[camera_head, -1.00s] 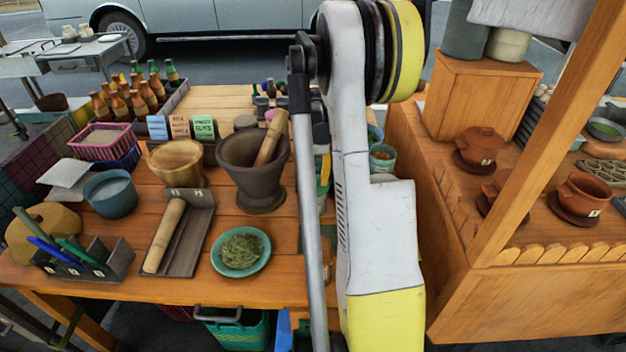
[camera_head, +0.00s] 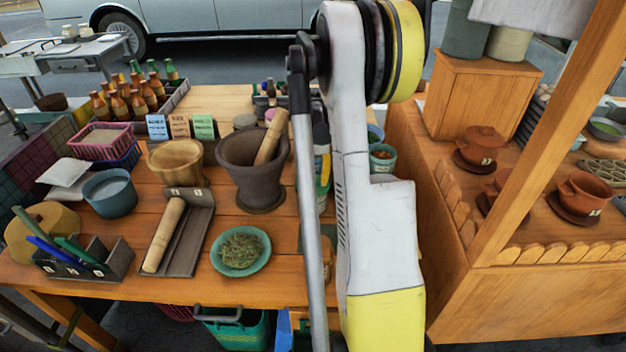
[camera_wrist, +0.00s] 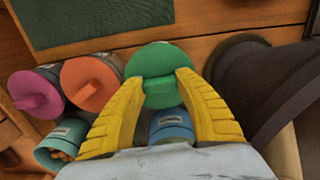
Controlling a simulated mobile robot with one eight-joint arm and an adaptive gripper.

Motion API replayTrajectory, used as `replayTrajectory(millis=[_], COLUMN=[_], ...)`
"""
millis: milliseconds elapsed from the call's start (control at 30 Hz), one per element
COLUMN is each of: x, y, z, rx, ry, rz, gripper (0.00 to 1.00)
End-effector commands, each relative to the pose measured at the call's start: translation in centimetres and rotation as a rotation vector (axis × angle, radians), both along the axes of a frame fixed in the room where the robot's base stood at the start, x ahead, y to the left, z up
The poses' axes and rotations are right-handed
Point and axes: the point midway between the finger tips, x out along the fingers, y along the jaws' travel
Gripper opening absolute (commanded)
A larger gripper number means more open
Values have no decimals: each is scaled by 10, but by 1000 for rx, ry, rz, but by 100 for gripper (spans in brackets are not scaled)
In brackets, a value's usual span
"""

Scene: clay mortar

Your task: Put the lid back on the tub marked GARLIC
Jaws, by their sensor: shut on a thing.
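In the wrist view my gripper (camera_wrist: 157,85) has its two yellow fingers closed on a round green lid (camera_wrist: 152,58) with a raised grip. A blue tub (camera_wrist: 172,124) with a pale label shows between the fingers, below the lid in the picture; its label is unreadable. I cannot tell whether the lid touches anything beneath it. No GARLIC marking can be read in any view. In the head view my arm hides the lid and most of the gripper.
Left in the wrist view are an orange-lidded tub (camera_wrist: 92,82), a pink-lidded tub (camera_wrist: 38,95) and an open teal tub (camera_wrist: 48,152) with orange contents. The dark mortar (camera_wrist: 262,85) stands close on the right; it also shows in the head view (camera_head: 252,170). A dark green mat (camera_wrist: 90,18) lies beyond.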

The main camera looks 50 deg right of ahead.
Motion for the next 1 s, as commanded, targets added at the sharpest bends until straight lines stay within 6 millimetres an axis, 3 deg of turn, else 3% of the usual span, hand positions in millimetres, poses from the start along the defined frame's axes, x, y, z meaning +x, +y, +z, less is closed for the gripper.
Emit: replayTrajectory(millis=[467, 500, 567, 767, 867, 1000], x=[0, 0, 0, 0, 0, 0], y=[0, 0, 0, 0, 0, 0], z=[0, 0, 0, 0, 0, 0], rx=[0, 0, 0, 0, 0, 0], ry=[0, 0, 0, 0, 0, 0], rz=[0, 0, 0, 0, 0, 0], gripper=[19, 48, 63, 63, 86, 86])
